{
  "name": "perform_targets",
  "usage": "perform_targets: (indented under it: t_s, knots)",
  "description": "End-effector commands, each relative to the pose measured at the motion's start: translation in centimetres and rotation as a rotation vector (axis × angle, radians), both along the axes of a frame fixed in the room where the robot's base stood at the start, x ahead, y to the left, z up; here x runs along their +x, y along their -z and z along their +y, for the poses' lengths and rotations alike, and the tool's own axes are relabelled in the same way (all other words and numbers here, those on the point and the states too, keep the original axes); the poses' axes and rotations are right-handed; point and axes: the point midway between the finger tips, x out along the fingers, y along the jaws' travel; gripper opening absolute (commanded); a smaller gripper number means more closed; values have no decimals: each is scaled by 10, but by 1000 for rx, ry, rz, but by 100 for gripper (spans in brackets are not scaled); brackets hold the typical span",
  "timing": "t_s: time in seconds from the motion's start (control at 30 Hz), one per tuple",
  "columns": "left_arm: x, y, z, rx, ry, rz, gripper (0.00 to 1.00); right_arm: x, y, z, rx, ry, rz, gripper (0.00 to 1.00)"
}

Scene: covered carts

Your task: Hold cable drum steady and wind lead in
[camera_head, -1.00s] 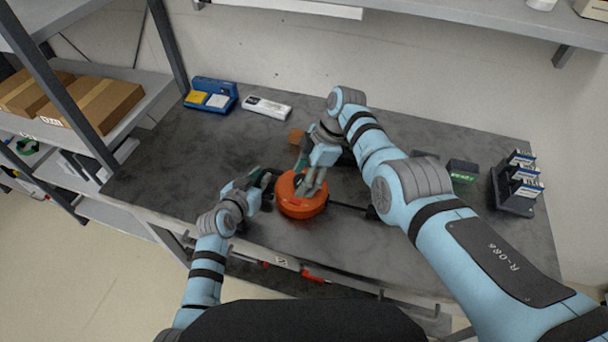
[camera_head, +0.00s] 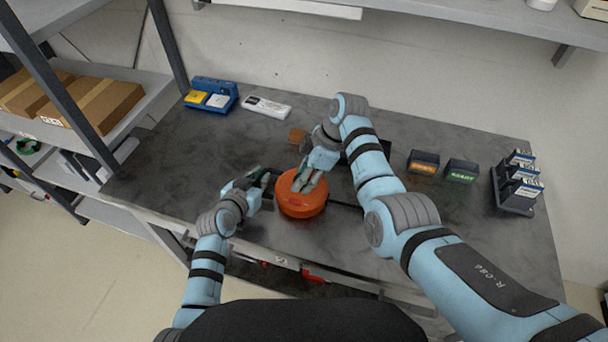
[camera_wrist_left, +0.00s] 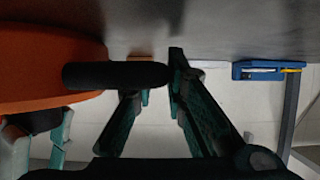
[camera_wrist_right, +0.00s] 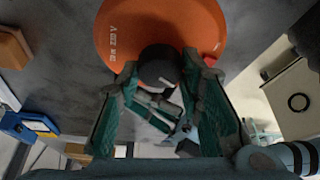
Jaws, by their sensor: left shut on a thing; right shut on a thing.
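The orange cable drum (camera_head: 303,206) lies flat on the grey bench top; it also shows in the left wrist view (camera_wrist_left: 40,65) and right wrist view (camera_wrist_right: 195,25). My left gripper (camera_head: 268,177) is shut on the drum's black side handle (camera_wrist_left: 115,75). My right gripper (camera_head: 302,187) comes down from above, shut on the black crank knob (camera_wrist_right: 160,64) on the drum's top. The dark lead (camera_head: 343,204) runs from the drum's right side along the bench; its far part is hidden behind my right arm.
A small orange-brown block (camera_head: 297,136) lies behind the drum. A blue tray (camera_head: 211,95) and a white device (camera_head: 267,107) stand at the back left. Two dark labelled boxes (camera_head: 461,171) and a card rack (camera_head: 516,184) stand right. The bench's left part (camera_head: 165,165) is clear.

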Motion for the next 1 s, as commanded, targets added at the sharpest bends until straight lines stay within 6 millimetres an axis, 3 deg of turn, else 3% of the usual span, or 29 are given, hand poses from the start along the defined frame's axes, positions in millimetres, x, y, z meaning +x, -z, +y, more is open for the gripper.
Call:
perform_targets:
  t_s: [0.5,1.0]
  knots:
    - [0,0,-1,-2,0,-1,0,-3,0,2,2,362,0,6]
    - [0,0,-1,-2,0,1,0,-3,0,1,2,453,0,6]
